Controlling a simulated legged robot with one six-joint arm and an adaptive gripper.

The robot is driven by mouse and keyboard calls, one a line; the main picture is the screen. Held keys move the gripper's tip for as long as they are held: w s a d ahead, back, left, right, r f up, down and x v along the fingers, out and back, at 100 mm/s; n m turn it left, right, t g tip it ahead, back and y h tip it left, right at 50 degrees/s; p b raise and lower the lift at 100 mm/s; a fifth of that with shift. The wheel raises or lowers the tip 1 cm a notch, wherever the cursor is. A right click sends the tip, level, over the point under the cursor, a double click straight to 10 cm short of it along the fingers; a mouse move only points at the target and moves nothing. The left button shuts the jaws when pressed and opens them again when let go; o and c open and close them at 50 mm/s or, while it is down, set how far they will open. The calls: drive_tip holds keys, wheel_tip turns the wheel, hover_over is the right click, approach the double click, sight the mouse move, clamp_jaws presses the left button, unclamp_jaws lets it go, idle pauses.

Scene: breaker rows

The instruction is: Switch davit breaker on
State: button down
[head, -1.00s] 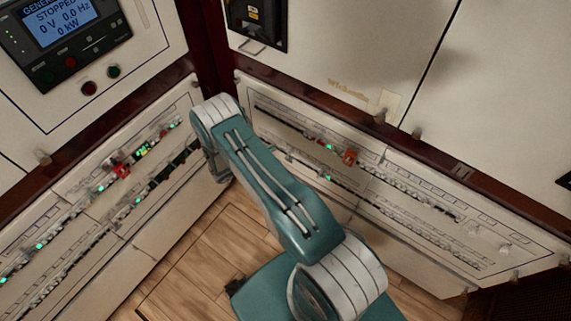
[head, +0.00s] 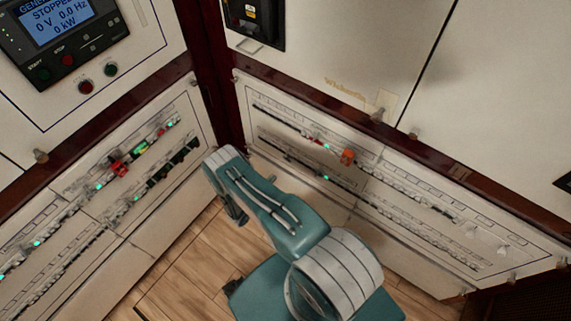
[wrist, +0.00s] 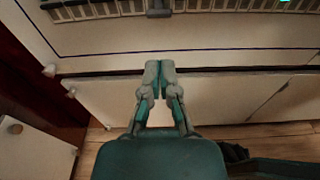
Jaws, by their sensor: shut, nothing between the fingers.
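My gripper (wrist: 160,70) is shut and empty in the wrist view, its two fingertips together in front of the panel's lower edge. A breaker row (wrist: 215,8) crosses the top of that view, with a grey-black lever (wrist: 158,8) straight beyond the fingertips and apart from them. A green light (wrist: 285,1) shows at upper right. In the head view, breaker rows run along the right panel (head: 400,190) and the left panel (head: 100,195). The labels are too small to read, so I cannot tell which breaker is the davit one. My fingertips are not clear there.
A red block (head: 119,169) sits on the left rows and an orange one (head: 348,157) on the right rows. A generator display (head: 60,30) reads stopped. Cabinet knobs (wrist: 50,70) protrude below the panel. Wooden floor (head: 185,265) is open below.

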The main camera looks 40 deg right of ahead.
sight(287, 160)
drive_tip(key=x, duration=1)
drive_tip(key=shift+r, duration=0.1)
drive_tip(key=shift+a+r+g+y, duration=0.25)
drive_tip(key=shift+r+g+y, duration=0.15)
drive_tip(key=shift+y, duration=0.7)
drive_tip(key=shift+r, duration=0.1)
drive_tip(key=shift+s+a+r+g+y, duration=0.1)
drive_tip(key=shift+r+g+y, duration=0.2)
drive_tip(key=shift+y, duration=0.65)
drive_tip(key=shift+a+r+g+y, duration=0.15)
drive_tip(key=shift+r+g+y, duration=0.2)
drive_tip(key=shift+y, duration=0.6)
drive_tip(key=shift+r+y, duration=0.2)
drive_tip(key=shift+y, duration=0.2)
drive_tip(key=shift+r, duration=1.05)
drive_tip(key=shift+f, duration=0.1)
